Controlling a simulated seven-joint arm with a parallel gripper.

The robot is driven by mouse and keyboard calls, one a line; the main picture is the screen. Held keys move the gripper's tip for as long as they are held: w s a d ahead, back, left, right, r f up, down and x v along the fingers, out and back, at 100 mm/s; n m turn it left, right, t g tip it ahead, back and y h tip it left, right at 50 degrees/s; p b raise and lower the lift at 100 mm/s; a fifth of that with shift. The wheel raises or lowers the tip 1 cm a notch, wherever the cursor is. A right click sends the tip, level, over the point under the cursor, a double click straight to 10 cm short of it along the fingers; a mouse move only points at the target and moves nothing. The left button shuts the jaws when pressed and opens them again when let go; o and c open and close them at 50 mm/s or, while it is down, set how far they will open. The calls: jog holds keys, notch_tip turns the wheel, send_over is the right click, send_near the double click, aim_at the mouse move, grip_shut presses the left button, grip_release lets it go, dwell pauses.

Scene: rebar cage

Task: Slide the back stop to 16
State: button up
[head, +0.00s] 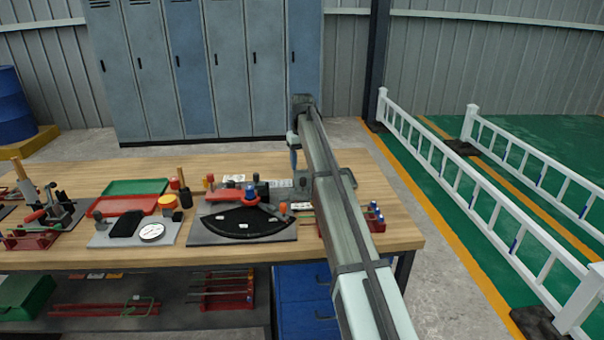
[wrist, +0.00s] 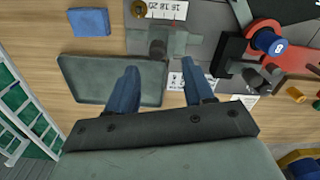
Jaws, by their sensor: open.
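My gripper (wrist: 161,69) points down with its two blue fingers apart and nothing between the tips. In the wrist view, a grey-green sliding piece (wrist: 178,42), which looks like the back stop, lies just beyond the fingertips. It has a darker upright post. A flat grey plate (wrist: 85,78) lies beside and partly behind the left finger. In the head view my gripper (head: 293,158) is behind the bending station (head: 240,238); the stop is not clear there.
A red lever with a blue-capped knob (wrist: 268,40) stands right of the fingers. A blue block (wrist: 89,22) lies at upper left. A dial plate (head: 152,232) and red and green trays (head: 135,187) stand left.

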notch_tip(320, 180, up, 7)
dwell(0.3)
